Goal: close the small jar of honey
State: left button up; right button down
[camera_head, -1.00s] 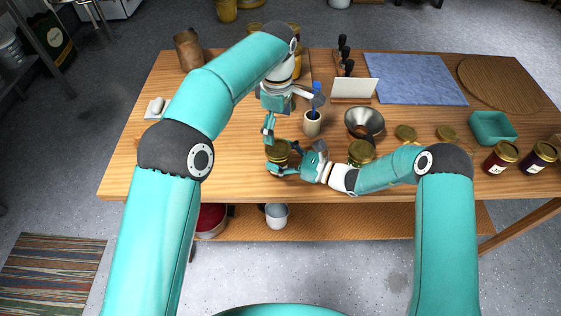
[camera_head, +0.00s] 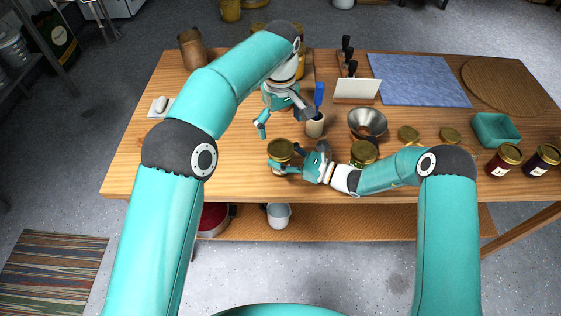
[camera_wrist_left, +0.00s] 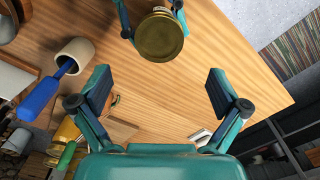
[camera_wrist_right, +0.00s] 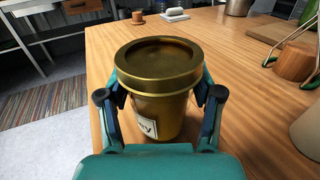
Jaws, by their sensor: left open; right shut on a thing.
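The small honey jar (camera_head: 280,152) stands on the table's front part, with a gold lid (camera_wrist_right: 157,62) on its top. In the right wrist view the lid looks level; how tight it is cannot be told. A label ending in "ey" shows on the jar's golden side (camera_wrist_right: 160,115). My right gripper (camera_head: 283,168) is shut around the jar's body, below the lid. My left gripper (camera_head: 286,120) is open and empty, above and behind the jar, apart from it. In the left wrist view the lid (camera_wrist_left: 159,36) lies beyond the open fingers.
A cup (camera_head: 315,126) with a blue-handled tool stands near my left gripper. Two gold lids (camera_head: 408,133) lie farther right. The table left of the honey jar is mostly clear.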

aim_at(280, 147)
pick_arm(q)
jog(key=m, duration=0.2)
jog(key=shift+f+m, duration=0.1)
jog(key=shift+m, duration=0.2)
jog(key=shift+f, duration=0.15)
jog(key=shift+f, duration=3.85)
